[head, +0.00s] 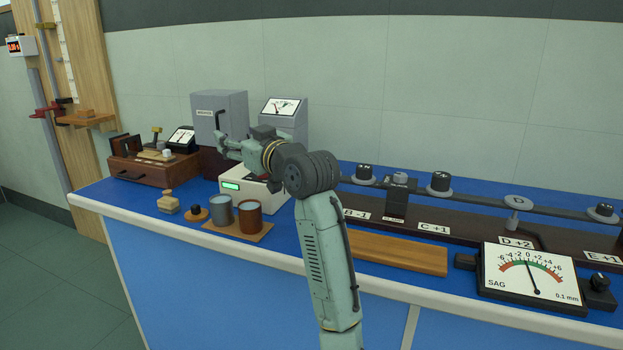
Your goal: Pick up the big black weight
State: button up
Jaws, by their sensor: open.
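Black weights sit on round grey pans along a dark beam on the bench. One (440,181) stands right of the beam's middle post and looks the largest. Another black weight (365,172) is left of that post, and a third (603,209) is at the far right. Which one is the big black weight is not certain from size alone. My gripper (221,147) is open, held above the bench at the left, in front of the grey cabinet. It is well left of the beam and touches no weight. Nothing shows between its fingers.
A white balance (231,186) with a green display stands below my gripper. Grey and brown cups (249,217) and small wooden pieces (168,202) are near the front edge. A wooden board (395,254) and a SAG dial gauge (530,278) lie before the beam. A wooden box (150,172) is at left.

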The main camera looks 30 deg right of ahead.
jog(key=s+d+f+m+g+h, duration=0.15)
jog(key=s+d, duration=0.25)
jog(key=d, duration=0.5)
jog(key=s+d+f+m+h, duration=0.15)
jog(key=s+d, duration=0.25)
jog(key=d, duration=0.5)
jog(key=m+g+h+b, duration=0.1)
jog(key=m+g, duration=0.1)
send_near(365, 167)
jog(key=shift+h, duration=0.3)
jog(key=p+x, duration=0.2)
jog(key=x, duration=0.7)
jog(key=shift+a, duration=0.1)
jog(key=shift+c, duration=0.2)
grip_shut()
